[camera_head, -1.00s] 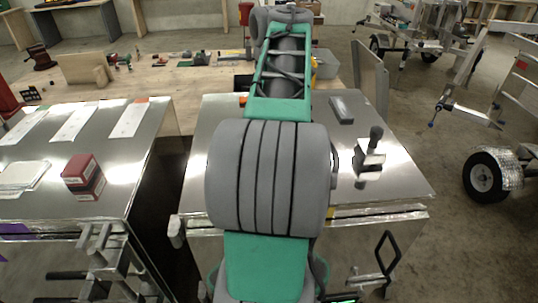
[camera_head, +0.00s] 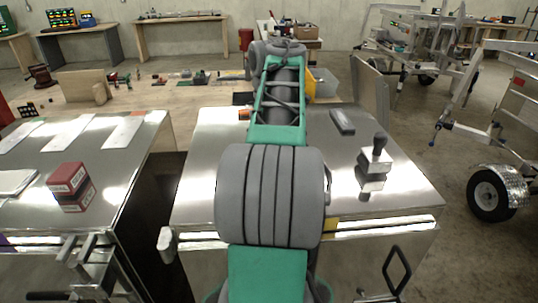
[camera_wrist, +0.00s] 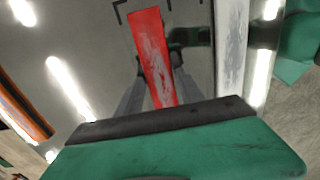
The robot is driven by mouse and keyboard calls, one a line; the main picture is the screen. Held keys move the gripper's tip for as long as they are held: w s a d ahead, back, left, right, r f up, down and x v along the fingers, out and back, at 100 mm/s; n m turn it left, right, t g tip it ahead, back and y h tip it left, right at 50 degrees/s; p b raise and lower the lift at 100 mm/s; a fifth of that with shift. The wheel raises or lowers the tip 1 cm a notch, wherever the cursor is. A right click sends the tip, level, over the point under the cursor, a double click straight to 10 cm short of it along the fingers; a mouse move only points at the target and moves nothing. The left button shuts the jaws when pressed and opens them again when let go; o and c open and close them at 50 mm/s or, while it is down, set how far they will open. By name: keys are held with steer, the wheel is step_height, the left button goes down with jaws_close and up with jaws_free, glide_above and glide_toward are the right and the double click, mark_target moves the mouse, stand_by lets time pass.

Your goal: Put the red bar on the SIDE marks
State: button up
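The red bar (camera_wrist: 152,58), worn grey along one face, shows in the wrist view. My gripper (camera_wrist: 157,60) has its two dark fingers on either side of the bar, and their tips appear to press against it. The bar reaches beyond the tips, towards black corner marks (camera_wrist: 121,12) on the shiny metal surface. A second black corner shows at the top right of the bar. Whether the bar touches the surface is unclear. In the head view my arm hides the gripper, the bar and the marks.
A metal-topped bench (camera_head: 405,185) lies under my arm, with a stamp-like metal tool with a dark knob (camera_head: 376,165) and a dark grey block (camera_head: 342,122) on it. A red box (camera_head: 70,187) stands on the left bench (camera_head: 110,170). A dark gap separates the benches.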

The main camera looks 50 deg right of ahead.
steer(key=shift+o, duration=1.1)
steer(key=shift+r, duration=0.1)
step_height(320, 180, up, 12)
steer(key=p, duration=1.3)
steer(key=w+a+f+m+t, duration=0.15)
steer(key=w+a, duration=0.25)
steer(key=a, duration=0.6)
steer(key=w+a+f+m+t, duration=0.15)
steer(key=w+a, duration=0.25)
steer(key=a, duration=0.6)
steer(key=s+a+f+m+t, duration=0.1)
steer(key=s+a+f+m, duration=0.1)
steer(key=a, duration=0.6)
steer(key=s+a+f+m+t, duration=0.1)
steer(key=s+a+f+m, duration=0.1)
steer(key=a+f, duration=0.3)
steer(key=a+m, duration=0.1)
steer(key=a, duration=0.2)
steer(key=shift+a+f+b, duration=0.2)
steer(key=shift+b, duration=0.15)
